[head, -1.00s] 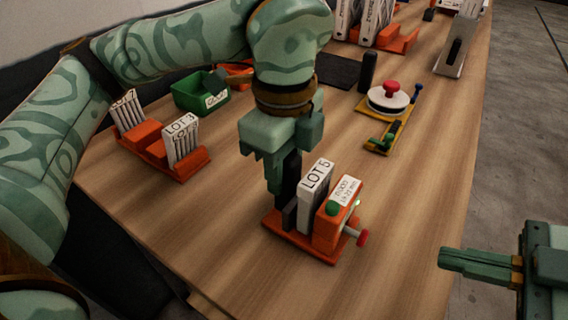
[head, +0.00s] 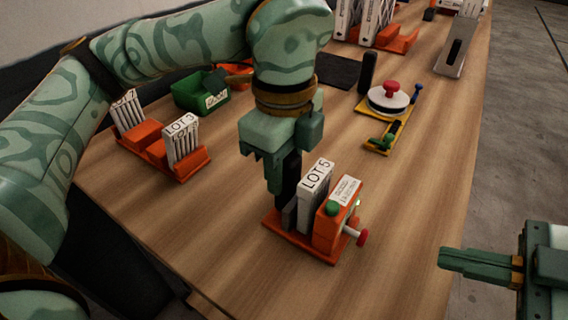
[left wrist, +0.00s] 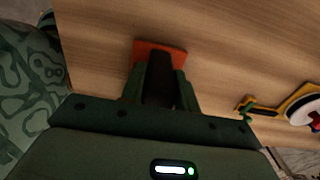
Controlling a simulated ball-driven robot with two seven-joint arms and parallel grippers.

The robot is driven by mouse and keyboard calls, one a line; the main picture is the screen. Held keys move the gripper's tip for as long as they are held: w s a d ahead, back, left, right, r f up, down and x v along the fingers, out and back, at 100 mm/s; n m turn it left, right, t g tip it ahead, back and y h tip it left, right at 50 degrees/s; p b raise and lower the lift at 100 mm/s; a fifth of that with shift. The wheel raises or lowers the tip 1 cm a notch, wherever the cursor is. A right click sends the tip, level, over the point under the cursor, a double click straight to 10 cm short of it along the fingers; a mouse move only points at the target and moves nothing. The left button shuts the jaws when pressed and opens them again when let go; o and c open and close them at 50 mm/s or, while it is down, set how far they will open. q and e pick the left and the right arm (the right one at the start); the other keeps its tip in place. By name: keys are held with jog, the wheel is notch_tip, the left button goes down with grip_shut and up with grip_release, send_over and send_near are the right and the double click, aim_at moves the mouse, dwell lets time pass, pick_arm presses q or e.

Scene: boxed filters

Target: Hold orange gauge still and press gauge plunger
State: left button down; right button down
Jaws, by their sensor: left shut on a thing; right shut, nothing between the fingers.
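The orange gauge (head: 328,232) stands on an orange base (head: 300,240) near the front of the table. My left gripper (head: 278,185) points down and is shut on a dark upright post at the base's left end; the post (left wrist: 160,85) shows between the fingers in the left wrist view. My right gripper (head: 443,258) is shut and empty, right of the plunger and apart from it.
An orange rack with LOT 7 and LOT 3 filters (head: 160,148) stands at the left, a green bin (head: 200,95) behind it. A yellow fixture with a red knob (head: 391,90) and a slotted grey stand (head: 455,50) are farther back. The wood right of the gauge is clear.

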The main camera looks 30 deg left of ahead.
dwell(0.3)
jog(key=shift+w+d+r+n, duration=0.1)
jog(key=shift+w+r+n, duration=0.05)
jog(key=shift+r, duration=0.25)
jog(key=shift+w+r+n, duration=0.1)
jog(key=shift+r+n, duration=0.05)
jog(key=shift+r, duration=0.25)
jog(key=shift+s+n+h, duration=0.1)
jog(key=shift+n+h, duration=0.6)
jog(key=shift+n, duration=0.1)
jog(key=n, duration=0.2)
jog(key=n+h, duration=0.1)
jog(key=shift+s+d+f+t, duration=0.1)
jog(key=shift+f+t, duration=0.15)
jog(key=shift+t, duration=0.05)
jog(key=f+n+h, duration=0.1)
jog(key=n, duration=0.5)
jog(key=d+f+n+h, duration=0.1)
jog(key=n, duration=0.5)
jog(key=s+f+n, duration=0.1)
jog(key=f+n, duration=0.1)
jog(key=n, duration=0.4)
jog(key=shift+d+n+t+h, duration=0.2)
jog(key=shift+n+t+h, duration=0.1)
jog(key=shift+t+h, duration=0.1)
jog(key=shift+a, duration=0.1)
